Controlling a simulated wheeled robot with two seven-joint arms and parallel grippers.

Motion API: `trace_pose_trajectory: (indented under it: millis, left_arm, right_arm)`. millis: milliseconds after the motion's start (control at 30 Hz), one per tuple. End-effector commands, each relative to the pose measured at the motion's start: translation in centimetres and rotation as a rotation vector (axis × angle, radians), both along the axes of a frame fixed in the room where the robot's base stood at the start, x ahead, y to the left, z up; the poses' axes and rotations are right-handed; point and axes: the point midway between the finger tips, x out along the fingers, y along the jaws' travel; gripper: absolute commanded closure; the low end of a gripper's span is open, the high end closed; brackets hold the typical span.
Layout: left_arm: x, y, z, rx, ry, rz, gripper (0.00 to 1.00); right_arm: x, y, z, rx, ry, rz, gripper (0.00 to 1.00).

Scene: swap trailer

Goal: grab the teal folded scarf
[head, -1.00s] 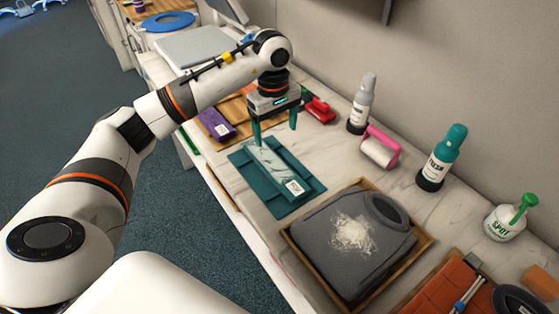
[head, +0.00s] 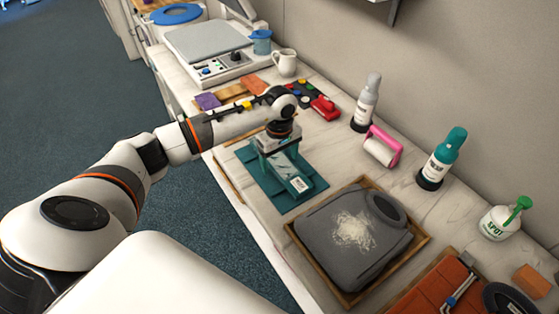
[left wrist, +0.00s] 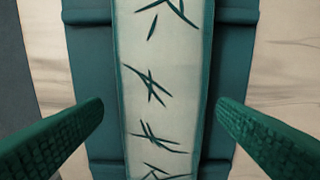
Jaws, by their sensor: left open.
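The teal folded scarf (head: 282,166) lies as a long strip with a pale, dark-marked face and a white tag at its near end. It rests on a flat teal base (head: 313,187). My left gripper (head: 279,159) is open, pointing down over the scarf's far part. In the left wrist view the scarf's pale face (left wrist: 160,70) runs up the middle, with one finger of my left gripper (left wrist: 162,120) on each side. Neither finger clearly touches it. The scarf's far end is partly hidden by the gripper. My right gripper is not seen.
A wooden tray (head: 300,246) with a dark grey folded garment (head: 325,240) is close in front. A pink lint roller (head: 381,147), a grey bottle (head: 365,103) and a teal-capped bottle (head: 442,158) stand to the right. A red item (head: 325,108) lies behind the gripper.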

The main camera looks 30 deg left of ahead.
Motion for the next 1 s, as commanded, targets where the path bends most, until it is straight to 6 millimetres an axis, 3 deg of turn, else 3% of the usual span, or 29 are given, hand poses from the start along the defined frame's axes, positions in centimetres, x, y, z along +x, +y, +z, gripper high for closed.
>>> trace_pose_trajectory:
  millis: [200, 500, 767, 1000]
  left_arm:
    - [0.0, 0.0, -0.1, 0.001, -0.001, 0.000, 0.21]
    - [0.0, 0.0, 0.0, 0.001, -0.001, 0.001, 0.71]
    - [0.1, 0.0, 0.3, 0.001, -0.004, 0.000, 0.71]
    - [0.2, 0.1, 4.2, 0.001, -0.008, -0.001, 0.71]
  right_arm:
    - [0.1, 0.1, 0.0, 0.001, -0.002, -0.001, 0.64]
    - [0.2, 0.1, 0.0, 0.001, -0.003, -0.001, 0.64]
    - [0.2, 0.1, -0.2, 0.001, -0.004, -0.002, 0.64]
    - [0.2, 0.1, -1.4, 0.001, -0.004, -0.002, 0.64]
